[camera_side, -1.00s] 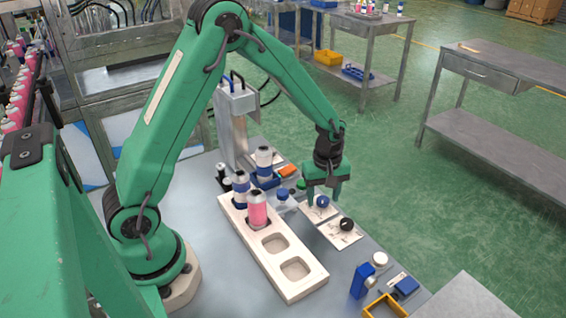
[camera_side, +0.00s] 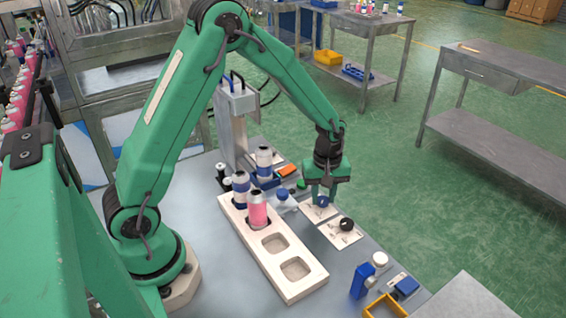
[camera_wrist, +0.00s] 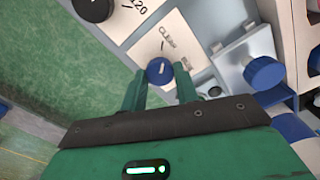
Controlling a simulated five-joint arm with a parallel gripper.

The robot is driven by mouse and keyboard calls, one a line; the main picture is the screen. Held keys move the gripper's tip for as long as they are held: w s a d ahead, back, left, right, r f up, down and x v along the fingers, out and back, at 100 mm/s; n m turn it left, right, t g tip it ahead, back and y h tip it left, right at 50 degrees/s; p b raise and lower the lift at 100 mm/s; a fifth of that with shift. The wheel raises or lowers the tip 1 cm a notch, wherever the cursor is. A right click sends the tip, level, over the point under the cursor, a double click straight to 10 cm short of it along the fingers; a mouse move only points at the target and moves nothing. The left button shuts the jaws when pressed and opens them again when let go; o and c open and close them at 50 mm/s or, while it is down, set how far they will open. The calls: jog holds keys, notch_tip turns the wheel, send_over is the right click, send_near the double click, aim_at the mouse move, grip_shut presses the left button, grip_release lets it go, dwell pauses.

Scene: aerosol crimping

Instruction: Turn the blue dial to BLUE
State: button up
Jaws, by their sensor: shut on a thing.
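The blue dial (camera_side: 323,202) sits on a white plate (camera_side: 311,213) at the right edge of the bench. In the wrist view the blue dial (camera_wrist: 160,71) lies between the two green fingers of my gripper (camera_wrist: 161,88), with the plate (camera_wrist: 150,42) behind it. My gripper (camera_side: 322,196) points down over the dial and is shut on it. The plate carries the words CLEAR and BLUE with short black lines. The dial's pale mark is small, and I cannot tell surely which word it points to.
A black dial (camera_side: 347,225) on another plate is close in front of the blue dial. A white tray (camera_side: 250,251) holds bottles to the left, including a pink one (camera_side: 257,211).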

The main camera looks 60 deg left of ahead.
aim_at(323, 199)
jog(key=m, duration=0.8)
jog(key=shift+m, duration=0.3)
jog(key=m, duration=0.4)
jog(key=shift+r+m, duration=0.1)
jog(key=shift+m, duration=1.9)
jog(key=o, duration=1)
jog(key=shift+r, duration=3.9)
